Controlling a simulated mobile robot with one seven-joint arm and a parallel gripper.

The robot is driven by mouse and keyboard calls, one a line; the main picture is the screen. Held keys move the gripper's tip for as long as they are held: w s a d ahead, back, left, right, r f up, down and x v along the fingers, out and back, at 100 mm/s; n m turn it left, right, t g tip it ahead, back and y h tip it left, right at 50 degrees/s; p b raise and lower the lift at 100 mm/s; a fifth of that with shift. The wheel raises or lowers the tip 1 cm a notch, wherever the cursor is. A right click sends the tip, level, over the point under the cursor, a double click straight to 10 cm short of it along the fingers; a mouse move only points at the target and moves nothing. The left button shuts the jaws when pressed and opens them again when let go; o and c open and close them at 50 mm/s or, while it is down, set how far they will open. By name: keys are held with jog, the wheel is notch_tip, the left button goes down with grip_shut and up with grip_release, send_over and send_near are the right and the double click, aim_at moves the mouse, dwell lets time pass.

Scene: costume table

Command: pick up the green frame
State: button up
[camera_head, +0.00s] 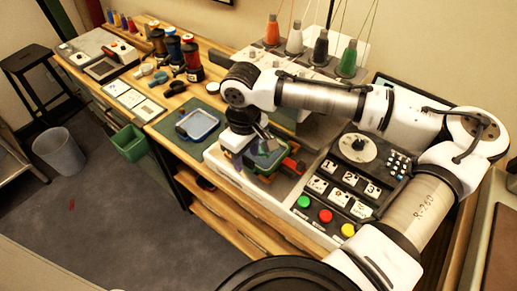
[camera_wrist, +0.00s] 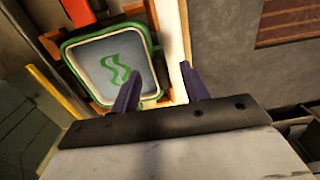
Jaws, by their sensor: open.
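The green frame (camera_wrist: 79,76) shows in the wrist view, at upper left. It is a rounded green rim around a grey panel with a green squiggle. It sits in an orange and dark holder on the embroidery machine. My gripper (camera_wrist: 160,92) is open and empty. Its left finger overlaps the frame's lower right side in the picture, and its right finger is past that side, over a pale strip. I cannot tell whether a finger touches the rim. In the head view my gripper (camera_head: 263,142) is low over the frame (camera_head: 262,161), hiding part of it.
A blue-rimmed frame (camera_head: 198,125) lies on a dark mat left of the machine. The machine's control panel (camera_head: 345,185), with coloured buttons, is to the right. Thread cones (camera_head: 294,40) stand behind. A green bin (camera_head: 130,143) hangs at the table's front edge.

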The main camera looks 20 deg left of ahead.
jog(key=shift+f, duration=0.6)
grip_shut()
jog(key=shift+r, duration=0.1)
